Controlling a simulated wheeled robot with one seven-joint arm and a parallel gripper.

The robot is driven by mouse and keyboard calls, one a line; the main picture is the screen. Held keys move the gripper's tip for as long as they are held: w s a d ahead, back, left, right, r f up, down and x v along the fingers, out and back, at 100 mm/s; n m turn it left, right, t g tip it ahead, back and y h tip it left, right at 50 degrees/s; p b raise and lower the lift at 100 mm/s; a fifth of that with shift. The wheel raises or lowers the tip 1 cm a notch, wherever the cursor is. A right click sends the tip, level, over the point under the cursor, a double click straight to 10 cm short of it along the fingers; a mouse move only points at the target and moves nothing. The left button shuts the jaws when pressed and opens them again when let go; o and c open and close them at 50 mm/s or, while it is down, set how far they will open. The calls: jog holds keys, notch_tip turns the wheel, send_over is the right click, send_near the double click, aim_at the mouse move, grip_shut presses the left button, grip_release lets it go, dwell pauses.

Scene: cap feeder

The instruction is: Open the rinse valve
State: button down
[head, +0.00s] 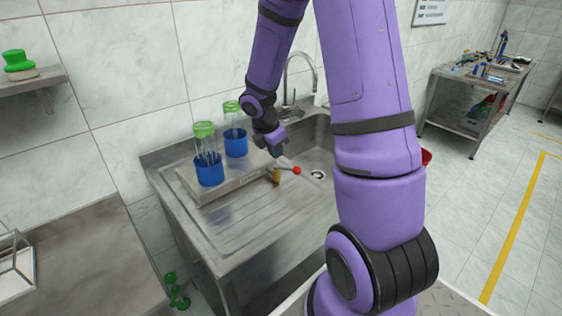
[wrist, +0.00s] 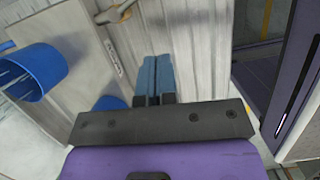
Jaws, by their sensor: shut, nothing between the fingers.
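The rinse valve has a brass body (head: 276,176) and a lever with a red ball tip (head: 296,170). It sits at the right front end of the raised metal box on the sink's drainboard, with the lever pointing right. My gripper (head: 277,151) is shut and empty, a little above the valve and apart from it. In the wrist view my blue fingers (wrist: 153,66) lie together with nothing between them. A brass and grey part (wrist: 118,12), which looks like the valve, shows at the top there. Its red tip is not visible in that view.
Two blue cups with green-topped clear tubes stand on the metal box (head: 228,184), one in front (head: 209,172) and one behind (head: 236,143). The sink basin and its drain (head: 318,174) lie right of the valve. The tall faucet (head: 300,62) rises behind my gripper.

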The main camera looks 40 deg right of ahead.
jog(key=shift+v, duration=1.4)
